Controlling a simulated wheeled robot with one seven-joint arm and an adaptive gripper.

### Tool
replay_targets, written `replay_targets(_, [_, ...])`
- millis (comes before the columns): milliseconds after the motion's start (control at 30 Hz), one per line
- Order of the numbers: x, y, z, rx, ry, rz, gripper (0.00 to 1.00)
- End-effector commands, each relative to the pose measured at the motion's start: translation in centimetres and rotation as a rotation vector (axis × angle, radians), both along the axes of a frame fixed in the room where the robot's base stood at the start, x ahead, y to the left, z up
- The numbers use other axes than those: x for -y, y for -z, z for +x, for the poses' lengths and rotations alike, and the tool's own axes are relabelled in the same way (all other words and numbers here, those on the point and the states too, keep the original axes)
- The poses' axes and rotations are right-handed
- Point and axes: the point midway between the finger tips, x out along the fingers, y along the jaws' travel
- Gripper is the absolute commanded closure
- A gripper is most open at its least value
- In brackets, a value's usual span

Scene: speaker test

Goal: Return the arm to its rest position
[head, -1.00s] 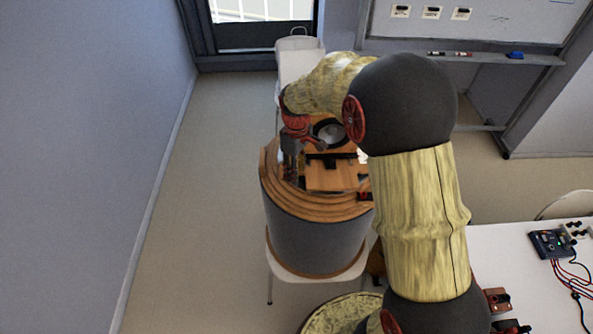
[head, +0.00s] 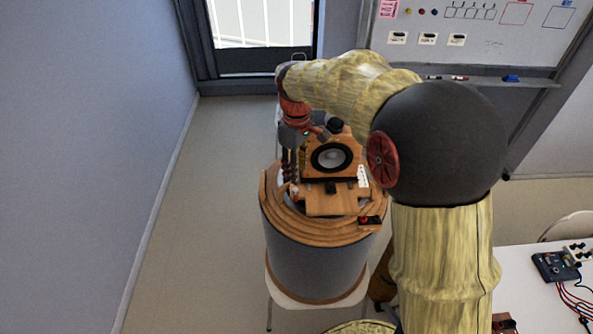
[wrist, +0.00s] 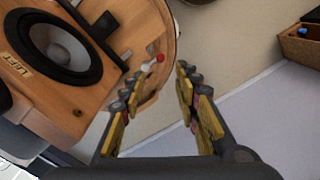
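My arm reaches over a round wooden-topped drum stand with a grey side (head: 310,250). My gripper (head: 289,168) points down at the left side of the stand's top. In the wrist view my gripper (wrist: 155,95) has its fingers well apart, with nothing held between them. A wooden speaker (head: 333,157) with a black-ringed grey cone stands on the stand, right of my gripper. In the wrist view the speaker (wrist: 60,45) carries a label reading "LEFT". A small red-and-white item (wrist: 153,63) lies on the wood beyond my fingertips.
A white table (head: 530,275) with a dark device (head: 553,266) and red wires is at the right. A whiteboard (head: 480,40) and a window (head: 262,35) are at the back. In the wrist view a brown box (wrist: 300,45) is at upper right. Floor left of the stand is clear.

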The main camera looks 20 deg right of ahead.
Motion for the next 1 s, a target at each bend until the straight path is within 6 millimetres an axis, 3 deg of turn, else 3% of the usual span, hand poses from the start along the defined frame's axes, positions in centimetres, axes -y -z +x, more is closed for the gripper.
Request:
replay_targets(267, [0.0,0.0,0.0,0.000,0.002,0.000,0.68])
replay_targets(467, [0.0,0.2,0.3,0.012,0.097,0.000,0.68])
replay_targets(600, [-0.1,2.2,-2.4,-0.017,0.240,-0.001,0.68])
replay_targets(767, [-0.4,2.4,-6.0,0.011,0.374,0.002,0.68])
replay_targets(1000, [-1.0,3.5,-12.9,0.108,0.544,0.027,0.68])
